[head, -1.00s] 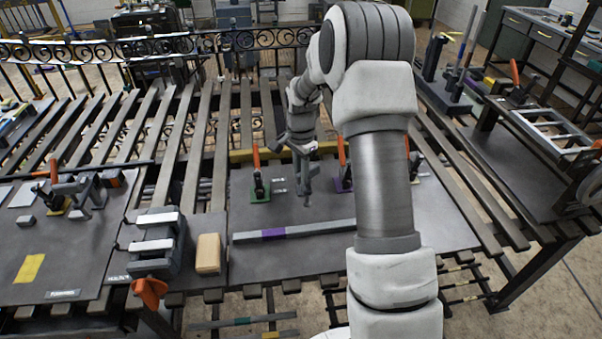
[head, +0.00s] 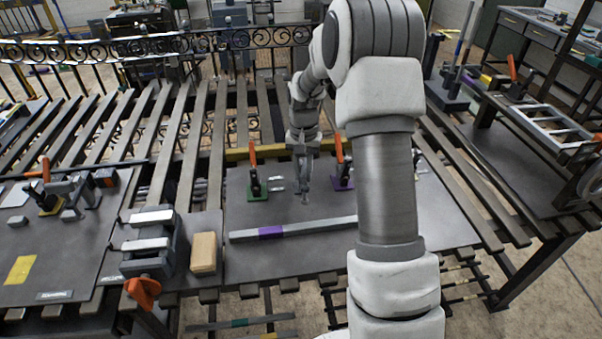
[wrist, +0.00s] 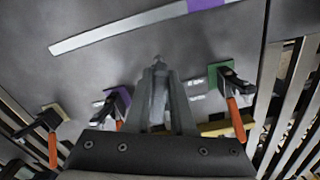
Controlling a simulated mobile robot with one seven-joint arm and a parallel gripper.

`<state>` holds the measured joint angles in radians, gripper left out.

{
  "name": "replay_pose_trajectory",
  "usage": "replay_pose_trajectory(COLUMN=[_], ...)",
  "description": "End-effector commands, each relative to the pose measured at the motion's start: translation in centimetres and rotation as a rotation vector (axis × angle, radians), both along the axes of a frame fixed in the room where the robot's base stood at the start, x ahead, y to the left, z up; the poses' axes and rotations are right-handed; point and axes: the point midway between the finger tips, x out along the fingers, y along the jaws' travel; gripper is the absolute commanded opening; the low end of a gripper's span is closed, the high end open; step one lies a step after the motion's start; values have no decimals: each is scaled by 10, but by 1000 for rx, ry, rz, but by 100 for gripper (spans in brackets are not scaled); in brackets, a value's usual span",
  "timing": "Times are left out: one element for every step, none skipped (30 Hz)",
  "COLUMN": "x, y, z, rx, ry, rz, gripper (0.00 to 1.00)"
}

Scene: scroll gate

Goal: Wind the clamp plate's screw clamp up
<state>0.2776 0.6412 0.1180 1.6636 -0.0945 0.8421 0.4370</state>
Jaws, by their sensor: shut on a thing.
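My gripper (head: 304,192) points down over the middle dark plate (head: 330,260). Its fingers (wrist: 158,85) are closed on a slim grey part (wrist: 158,92), mostly hidden between them. I cannot tell for sure whether this part belongs to the screw clamp. On the plate, a green-based toggle clamp (head: 254,182) with an orange handle stands left of my gripper, and a purple-based one (head: 342,170) stands right of it. Both also show in the wrist view, the green-based one (wrist: 222,75) at the right and the purple-based one (wrist: 117,100) at the left.
A grey bar with a purple band (head: 270,232) lies in front of my gripper. A grey vise (head: 150,240) with an orange handle and a tan block (head: 203,252) stand at left. Another plate (head: 75,250) with a clamp lies further left. My forearm hides the plate's right part.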

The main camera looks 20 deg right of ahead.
Motion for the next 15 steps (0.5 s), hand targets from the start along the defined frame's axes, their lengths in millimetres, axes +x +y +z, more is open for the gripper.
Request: replay_pose_trajectory(x=[0, -1, -1, -1, -2, -2, -2, -3, -3, -3, -3, -4, -4, -4, -4], y=[-1, -2, -3, -4, -4, -5, -6, -6, -7, -8, -9, -10, -10, -11, -12], z=[-1, -1, -1, -1, -1, -1, -1, -1, -1, -1, -1, -1, -1, -1, -1], rx=[-1, -1, -1, -1, -1, -1, -1, -1, 0, 0, 0, 0, 0, 0, 0], ry=[-2, -1, -1, -1, -1, -1, -1, -1, 0, 0, 0, 0, 0, 0, 0], rz=[45, 73, 111, 139, 168, 206, 234, 263, 301, 329, 358, 396, 424, 453, 491], gripper=[0, 0, 0, 0, 0, 0, 0, 0, 0, 0, 0, 0, 0, 0, 0])
